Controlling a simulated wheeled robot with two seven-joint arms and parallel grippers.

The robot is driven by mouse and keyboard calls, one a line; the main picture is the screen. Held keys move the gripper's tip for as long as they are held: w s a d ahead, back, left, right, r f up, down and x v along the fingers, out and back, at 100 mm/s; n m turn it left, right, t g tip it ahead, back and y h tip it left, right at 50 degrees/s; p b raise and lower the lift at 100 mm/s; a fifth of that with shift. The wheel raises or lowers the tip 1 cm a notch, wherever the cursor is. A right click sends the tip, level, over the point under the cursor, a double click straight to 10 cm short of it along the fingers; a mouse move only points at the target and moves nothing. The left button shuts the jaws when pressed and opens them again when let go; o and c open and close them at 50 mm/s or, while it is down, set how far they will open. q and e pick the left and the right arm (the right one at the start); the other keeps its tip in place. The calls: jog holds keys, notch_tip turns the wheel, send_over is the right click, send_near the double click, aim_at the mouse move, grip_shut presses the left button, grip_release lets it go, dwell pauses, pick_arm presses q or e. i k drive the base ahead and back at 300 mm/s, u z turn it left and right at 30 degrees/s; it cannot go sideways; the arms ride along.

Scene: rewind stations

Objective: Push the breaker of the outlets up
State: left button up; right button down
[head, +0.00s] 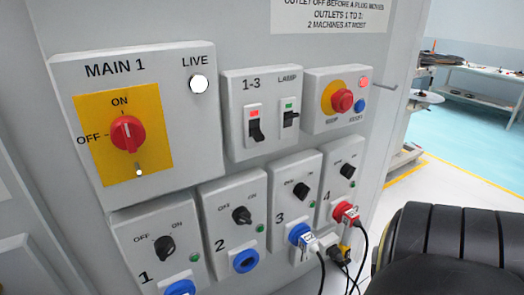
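The breaker of the outlets (256,131) is the black lever under the label 1-3, on the left of a grey breaker box (235,87). Its lever is down, and a red flag (254,113) shows above it. Beside it on the right is the lamp breaker (290,118), with a green flag above its lever. Neither of my grippers is in view, and nothing touches the breakers.
Left is the MAIN 1 red switch (127,133), pointing to ON, with the LIVE lamp (198,84) white. Right is a red stop button (341,99). Below are outlets with knobs; plugs with cables (304,235) sit at 3 and 4. A dark ribbed shape (455,245) fills the lower right.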

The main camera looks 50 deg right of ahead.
aim_at(257, 133)
jog(key=k, duration=0.7)
jog(key=z, duration=0.8)
jog(key=i, duration=0.5)
